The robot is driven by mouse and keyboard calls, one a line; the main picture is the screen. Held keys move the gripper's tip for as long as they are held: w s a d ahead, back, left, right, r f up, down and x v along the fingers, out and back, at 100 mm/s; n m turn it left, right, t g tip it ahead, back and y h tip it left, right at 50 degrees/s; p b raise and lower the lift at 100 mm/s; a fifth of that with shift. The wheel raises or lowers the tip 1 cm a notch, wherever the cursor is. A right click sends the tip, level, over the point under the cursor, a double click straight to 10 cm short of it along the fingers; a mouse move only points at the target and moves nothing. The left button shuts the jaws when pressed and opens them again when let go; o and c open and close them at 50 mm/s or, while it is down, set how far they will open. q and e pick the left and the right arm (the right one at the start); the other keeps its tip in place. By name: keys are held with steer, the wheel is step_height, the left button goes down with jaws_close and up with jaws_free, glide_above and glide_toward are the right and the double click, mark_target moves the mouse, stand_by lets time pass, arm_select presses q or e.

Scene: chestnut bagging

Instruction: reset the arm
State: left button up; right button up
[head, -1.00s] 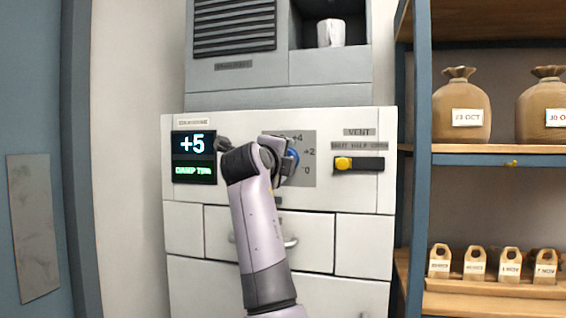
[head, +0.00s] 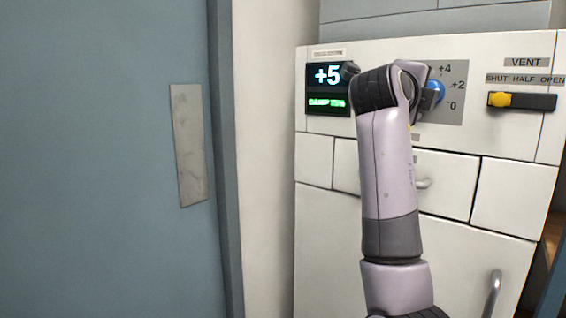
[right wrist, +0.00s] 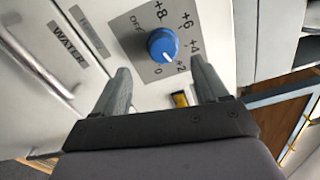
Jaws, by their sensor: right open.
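My right arm rises from the lower middle of the head view to the panel of a white cabinet (head: 320,210). Its gripper is mostly hidden behind its own wrist there. In the right wrist view my right gripper (right wrist: 160,70) is open and empty, its two fingers apart in front of a blue dial knob (right wrist: 162,45). The knob shows whole, on a grey scale plate with numbers; its white pointer slants toward the 0 to +2 side. The knob also shows in the head view (head: 437,91), partly covered by my wrist. My left gripper is not in view.
A black display (head: 328,88) reads +5 with green text below. A yellow vent slider (head: 500,99) sits at the SHUT end. Drawers with handles lie below the panel. A blue door (head: 100,160) with a metal plate (head: 188,145) stands at the left.

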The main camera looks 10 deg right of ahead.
steer(key=s+f+n+g+y, duration=0.1)
steer(key=s+f+n+y, duration=0.35)
steer(key=f, duration=1.05)
steer(key=w+f+n+g+y, duration=0.15)
steer(key=f+n, duration=0.65)
steer(key=f, duration=0.8)
steer(key=s+a+f+n+g+y, duration=0.1)
steer(key=s+a+f+n+y, duration=0.1)
steer(key=s+f+n, duration=0.35)
steer(key=s+a+f+n+y, duration=0.1)
steer(key=s+f+n, duration=0.2)
steer(key=s+f, duration=0.5)
steer(key=s+a+f+n+g+y, duration=0.2)
steer(key=s+a+f+n, duration=0.15)
steer(key=s, duration=0.35)
steer(key=s+a+f+n+g+y, duration=0.1)
steer(key=s+a+f+n, duration=0.1)
steer(key=s+f+n, duration=0.3)
steer(key=s+a+f+n+g+y, duration=0.2)
steer(key=s+f+n, duration=0.1)
steer(key=s, duration=0.5)
steer(key=w+a+t+y+p, duration=0.1)
steer(key=w+a+t+p, duration=0.2)
steer(key=w+t+p, duration=0.3)
steer(key=shift+w+f+t+y+p, duration=0.45)
steer(key=shift+t+p, duration=0.1)
steer(key=shift+p, duration=0.35)
